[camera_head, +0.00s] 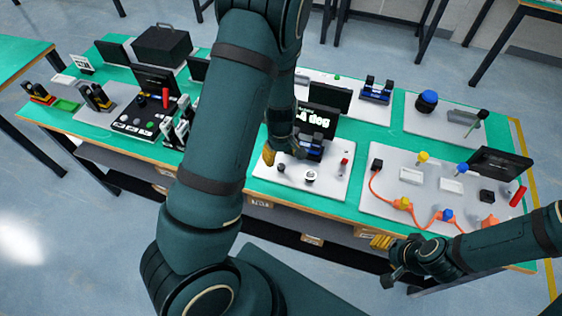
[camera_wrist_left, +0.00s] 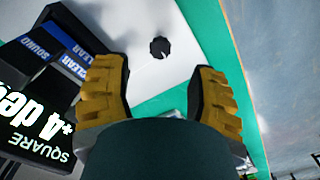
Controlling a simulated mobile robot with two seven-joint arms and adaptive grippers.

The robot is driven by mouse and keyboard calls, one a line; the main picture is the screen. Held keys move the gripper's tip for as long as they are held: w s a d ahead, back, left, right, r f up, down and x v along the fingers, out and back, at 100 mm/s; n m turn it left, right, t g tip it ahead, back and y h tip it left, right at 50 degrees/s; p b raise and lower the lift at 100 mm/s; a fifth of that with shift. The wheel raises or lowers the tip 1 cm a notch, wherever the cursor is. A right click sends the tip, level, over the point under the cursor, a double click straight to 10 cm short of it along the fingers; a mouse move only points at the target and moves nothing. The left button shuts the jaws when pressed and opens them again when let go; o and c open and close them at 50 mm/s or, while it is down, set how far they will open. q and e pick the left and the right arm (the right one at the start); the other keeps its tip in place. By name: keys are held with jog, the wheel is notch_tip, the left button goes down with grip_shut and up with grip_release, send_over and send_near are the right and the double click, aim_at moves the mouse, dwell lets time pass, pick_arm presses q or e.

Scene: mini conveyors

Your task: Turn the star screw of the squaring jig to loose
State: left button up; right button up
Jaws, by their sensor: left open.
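The squaring jig's white plate (camera_head: 325,193) is at the middle front of the bench. Its screen (camera_head: 316,121) also shows in the left wrist view (camera_wrist_left: 40,120), reading "SQUARE" and "+4 de…". A small black lobed knob (camera_wrist_left: 160,47), apparently the star screw, sits on the white plate in the left wrist view. My left gripper (camera_wrist_left: 160,85) is open and empty, with the knob ahead of and apart from its yellow fingers. In the head view my left gripper (camera_head: 271,155) is over the plate's left part. My right gripper (camera_head: 402,267) is off the front edge.
A cable board (camera_head: 390,215) lies to the right. A panel with buttons (camera_head: 150,115) lies left. My left arm hides part of the bench.

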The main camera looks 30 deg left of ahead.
aim_at(281, 166)
pick_arm(q)
notch_tip(281, 166, up, 7)
jog(key=shift+f, duration=0.15)
dwell(0.5)
jog(key=s+d+f+m, duration=0.1)
jog(key=s+f, duration=0.1)
jog(key=f, duration=0.2)
jog(key=s+d+f+m, duration=0.1)
jog(key=s+f, duration=0.2)
jog(key=f, duration=0.1)
jog(key=s+d+f+m, duration=0.2)
jog(key=f, duration=0.2)
jog(key=shift+s+f+g+h, duration=0.15)
jog(key=shift+s+g+h, duration=0.15)
jog(key=shift+s+g, duration=0.1)
jog(key=s+d+f+m+h, duration=0.3)
jog(key=s+d+f+m, duration=0.15)
jog(key=s+d, duration=0.5)
jog(key=w+d+m+t+b, duration=0.1)
jog(key=w+d+t+b, duration=0.1)
jog(key=w, duration=0.6)
jog(key=shift+d+r+t+b, duration=0.4)
jog(key=shift+d+r+b, duration=0.05)
jog(key=shift+d+b, duration=0.45)
